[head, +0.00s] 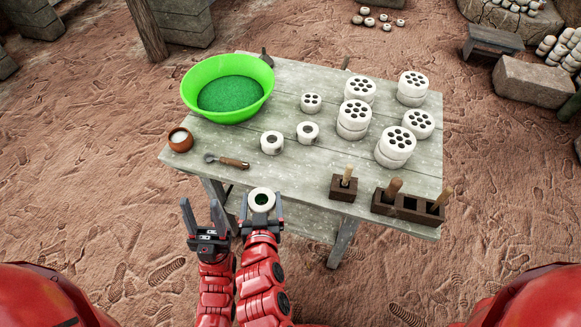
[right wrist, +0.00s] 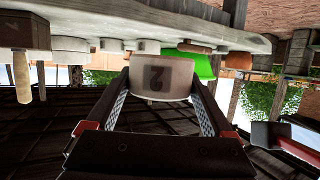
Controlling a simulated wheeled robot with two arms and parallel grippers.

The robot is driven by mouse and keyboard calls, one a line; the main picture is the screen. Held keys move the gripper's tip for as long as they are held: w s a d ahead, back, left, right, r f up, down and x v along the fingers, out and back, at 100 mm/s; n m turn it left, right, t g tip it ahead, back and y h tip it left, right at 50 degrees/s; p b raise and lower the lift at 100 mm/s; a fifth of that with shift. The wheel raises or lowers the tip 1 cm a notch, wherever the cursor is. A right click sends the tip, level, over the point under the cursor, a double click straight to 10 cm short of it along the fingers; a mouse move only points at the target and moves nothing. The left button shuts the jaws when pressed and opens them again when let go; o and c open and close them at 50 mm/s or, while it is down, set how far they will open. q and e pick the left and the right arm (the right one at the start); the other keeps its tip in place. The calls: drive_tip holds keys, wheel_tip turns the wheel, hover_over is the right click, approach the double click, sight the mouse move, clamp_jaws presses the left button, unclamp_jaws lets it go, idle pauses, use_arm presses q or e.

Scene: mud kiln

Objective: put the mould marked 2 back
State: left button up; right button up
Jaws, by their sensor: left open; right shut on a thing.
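The mould marked 2 (head: 253,207) is a small white cylinder with something green in its round opening. My right gripper (head: 261,204) is shut on it, in front of the table's near left edge. In the right wrist view the mould (right wrist: 160,78) sits between the two fingers, its dark 2 upside down in the picture. My left gripper (head: 203,213) is open and empty, just left of the held mould. Two similar white moulds stand on the table, one left (head: 271,145) and one right (head: 308,135); I cannot read marks on them.
The wooden table (head: 240,145) bears a green basin (head: 190,98), a brown cup (head: 180,144), a wooden-handled tool (head: 232,162) and several white perforated pieces (head: 353,120). A dark block with a peg (head: 343,190) and a slotted rack (head: 408,207) stand front right. Bare tabletop lies front centre.

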drive_tip(key=p, duration=0.3)
hover_over(291, 174)
drive_tip(key=shift+s+a+f, duration=0.2)
drive_tip(key=shift+f, duration=0.3)
drive_tip(key=f, duration=0.3)
drive_tip(key=shift+w+d+f+p, duration=0.25)
drive_tip(key=shift+w+f+p, duration=0.05)
drive_tip(key=shift+p, duration=0.1)
drive_tip(key=shift+a, duration=0.1)
drive_tip(key=shift+f, duration=0.1)
drive_tip(key=shift+f, duration=0.2)
drive_tip(key=o, duration=1.4)
drive_tip(key=shift+r, duration=0.1)
drive_tip(key=shift+c, duration=0.2)
